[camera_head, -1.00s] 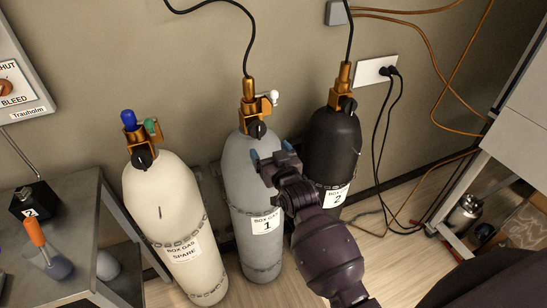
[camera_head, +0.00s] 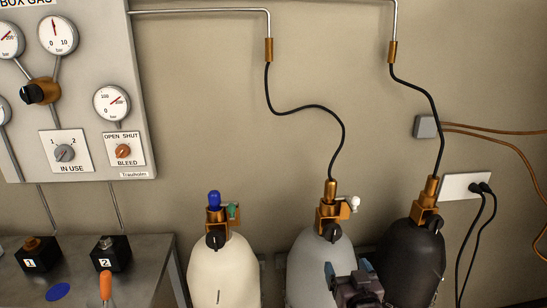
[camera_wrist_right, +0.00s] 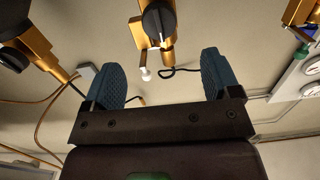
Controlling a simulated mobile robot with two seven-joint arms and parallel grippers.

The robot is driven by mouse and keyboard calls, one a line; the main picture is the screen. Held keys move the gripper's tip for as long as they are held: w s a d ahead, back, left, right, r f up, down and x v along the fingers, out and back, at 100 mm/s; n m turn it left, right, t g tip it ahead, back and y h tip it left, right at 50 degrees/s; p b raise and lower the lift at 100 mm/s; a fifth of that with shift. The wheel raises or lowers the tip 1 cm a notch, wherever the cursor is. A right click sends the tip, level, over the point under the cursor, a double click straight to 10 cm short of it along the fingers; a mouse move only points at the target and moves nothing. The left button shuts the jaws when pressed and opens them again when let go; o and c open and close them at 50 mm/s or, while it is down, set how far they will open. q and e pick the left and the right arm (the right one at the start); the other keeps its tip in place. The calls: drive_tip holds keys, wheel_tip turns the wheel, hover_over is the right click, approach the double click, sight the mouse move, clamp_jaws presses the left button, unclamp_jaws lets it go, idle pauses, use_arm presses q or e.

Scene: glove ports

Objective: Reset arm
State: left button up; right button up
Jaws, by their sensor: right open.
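My right gripper (camera_head: 348,272) shows at the bottom of the head view, in front of the grey gas cylinder (camera_head: 308,262). In the right wrist view its two blue finger pads (camera_wrist_right: 159,80) stand wide apart with nothing between them. The brass valve (camera_wrist_right: 158,35) with a black knob and white side tip is beyond the fingers, apart from them. The white cylinder (camera_head: 224,275) is left of the grey one, and the black cylinder (camera_head: 415,258) is right of it. My left gripper is in neither view.
A gauge panel (camera_head: 85,165) with dials and IN USE and BLEED knobs hangs at upper left. Below it a grey metal table (camera_head: 150,262) carries black blocks 1 (camera_head: 40,257) and 2 (camera_head: 110,255). Black hoses (camera_head: 300,110) run up the wall from two cylinders. A wall socket (camera_head: 458,187) is at right.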

drive_tip(key=s+d+f+g, duration=0.3)
drive_tip(key=s+f, duration=0.6)
drive_tip(key=s, duration=0.3)
drive_tip(key=s+d+f+g+h, duration=0.1)
drive_tip(key=s+d+f+g, duration=0.2)
drive_tip(key=s+f, duration=0.6)
drive_tip(key=s+d, duration=0.1)
drive_tip(key=s, duration=0.3)
drive_tip(key=shift+d+n, duration=0.15)
drive_tip(key=shift+n, duration=0.15)
drive_tip(key=shift+f, duration=0.1)
drive_tip(key=shift+c, duration=0.2)
